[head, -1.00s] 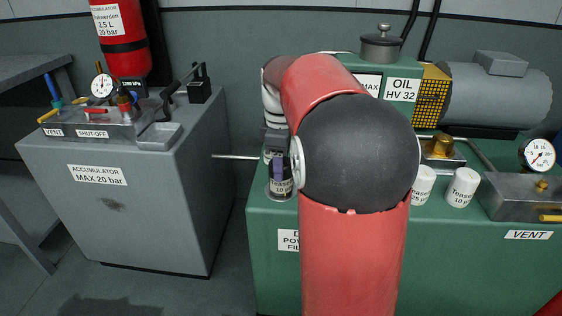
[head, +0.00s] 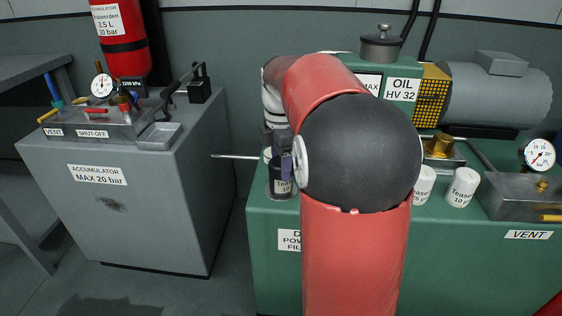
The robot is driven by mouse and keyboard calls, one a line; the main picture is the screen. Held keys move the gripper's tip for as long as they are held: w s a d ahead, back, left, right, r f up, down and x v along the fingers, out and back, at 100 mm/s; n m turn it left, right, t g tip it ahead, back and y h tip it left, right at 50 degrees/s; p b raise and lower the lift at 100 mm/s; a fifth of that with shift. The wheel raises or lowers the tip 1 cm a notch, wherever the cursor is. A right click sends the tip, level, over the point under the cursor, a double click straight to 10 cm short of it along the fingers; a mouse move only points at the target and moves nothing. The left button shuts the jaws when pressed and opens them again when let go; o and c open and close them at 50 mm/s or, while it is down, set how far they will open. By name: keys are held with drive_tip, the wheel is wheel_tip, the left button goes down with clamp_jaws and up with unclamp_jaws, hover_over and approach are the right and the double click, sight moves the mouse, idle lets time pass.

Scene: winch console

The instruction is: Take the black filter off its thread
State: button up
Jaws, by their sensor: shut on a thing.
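The black filter (head: 279,182) with a white label stands upright at the left end of the green console (head: 420,240). A shiny metal rim shows at its foot. My gripper (head: 279,160) comes down over the filter's top and is shut on it; a purple-blue finger shows on its near right side. The thread is hidden, so I cannot tell how far the filter is engaged on it.
Two white filters (head: 463,187) stand on the console right of my arm. A brass fitting (head: 440,146) is behind them. A thin metal rod (head: 235,157) sticks out left of the filter. The grey accumulator cabinet (head: 120,210) stands across a gap at left.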

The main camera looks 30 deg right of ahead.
drive_tip(key=shift+n, duration=0.6)
drive_tip(key=shift+r, duration=0.15)
drive_tip(key=shift+r, duration=1.25)
drive_tip(key=shift+r, duration=0.2)
wheel_tip(320, 180, up, 16)
idle(1.1)
drive_tip(key=shift+f, duration=0.1)
